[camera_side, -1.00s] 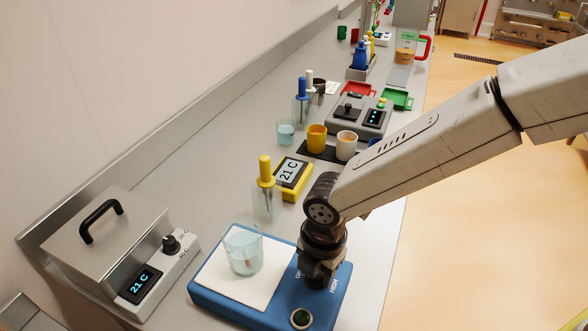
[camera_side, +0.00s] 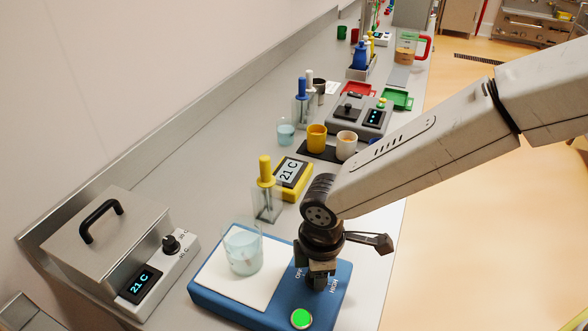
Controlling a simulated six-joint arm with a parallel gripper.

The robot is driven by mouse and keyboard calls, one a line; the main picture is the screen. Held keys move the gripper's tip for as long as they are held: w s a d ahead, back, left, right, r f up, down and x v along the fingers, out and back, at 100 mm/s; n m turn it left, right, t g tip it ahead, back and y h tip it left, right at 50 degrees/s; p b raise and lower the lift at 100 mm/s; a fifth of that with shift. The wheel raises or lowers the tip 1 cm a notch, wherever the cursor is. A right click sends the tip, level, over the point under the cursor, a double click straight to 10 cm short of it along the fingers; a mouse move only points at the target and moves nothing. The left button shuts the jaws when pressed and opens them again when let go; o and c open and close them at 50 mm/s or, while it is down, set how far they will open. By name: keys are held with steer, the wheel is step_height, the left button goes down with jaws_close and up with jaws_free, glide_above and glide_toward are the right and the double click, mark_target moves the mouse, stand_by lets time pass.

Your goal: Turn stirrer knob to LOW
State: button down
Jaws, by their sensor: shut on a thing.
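The blue stirrer (camera_side: 215,299) with a white top plate stands at the front of the bench. A glass beaker (camera_side: 243,250) with pale liquid stands on its plate. My gripper (camera_side: 319,280) points down at the stirrer's right part and is shut on the stirrer knob, which the fingers mostly hide. The OFF label shows left of the fingers and HIGH shows below right. I cannot see the LOW label or the knob's pointer. A round green light (camera_side: 302,318) on the stirrer's front is brightly lit.
A metal bath (camera_side: 100,240) with a black handle, its own knob and a 21 C display stands at left. Behind the stirrer are a yellow-topped bottle (camera_side: 267,195) and a yellow 21 C display unit (camera_side: 293,176). Cups and a grey device stand farther back.

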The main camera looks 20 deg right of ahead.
steer(key=m, duration=0.4)
steer(key=shift+m, duration=2.2)
steer(key=shift+c, duration=1.2)
jaws_free()
steer(key=shift+a+r, duration=0.15)
steer(key=shift+r, duration=3.8)
